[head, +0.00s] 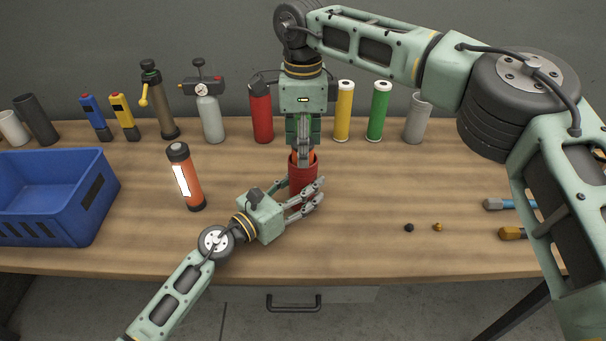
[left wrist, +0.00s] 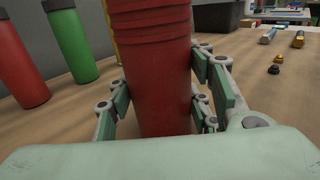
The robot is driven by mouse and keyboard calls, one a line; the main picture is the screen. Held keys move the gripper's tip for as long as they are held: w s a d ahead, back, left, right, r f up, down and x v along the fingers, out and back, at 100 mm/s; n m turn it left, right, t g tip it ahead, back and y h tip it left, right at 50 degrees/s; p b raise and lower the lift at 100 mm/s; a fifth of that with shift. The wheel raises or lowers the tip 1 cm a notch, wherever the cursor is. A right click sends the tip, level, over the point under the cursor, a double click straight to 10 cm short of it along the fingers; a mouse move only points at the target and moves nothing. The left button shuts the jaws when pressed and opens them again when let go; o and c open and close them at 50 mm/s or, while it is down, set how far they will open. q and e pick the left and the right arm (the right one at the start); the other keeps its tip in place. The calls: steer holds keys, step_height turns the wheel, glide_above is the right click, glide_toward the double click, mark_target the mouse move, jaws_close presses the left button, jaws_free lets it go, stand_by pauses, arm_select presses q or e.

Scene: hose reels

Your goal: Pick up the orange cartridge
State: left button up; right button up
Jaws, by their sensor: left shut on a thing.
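My left gripper (head: 303,199) is shut on an upright red cylinder (head: 302,172) at the middle of the table. In the left wrist view the ridged red cylinder (left wrist: 158,75) stands between its fingers. My right gripper (head: 305,152) points straight down from above at the red cylinder's open top. An orange cylinder (head: 189,180) with black ends and a white label stands left of my left gripper, untouched.
A blue crate (head: 45,222) stands at the left. Along the back are a grey bottle (head: 210,119), a red bottle (head: 261,112), yellow (head: 343,112) and green (head: 379,112) tubes and several others. Small black (head: 409,227) and brass (head: 437,227) pieces lie at right. The front middle is clear.

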steer(key=shift+f, duration=0.5)
steer(key=shift+c, duration=0.5)
jaws_close()
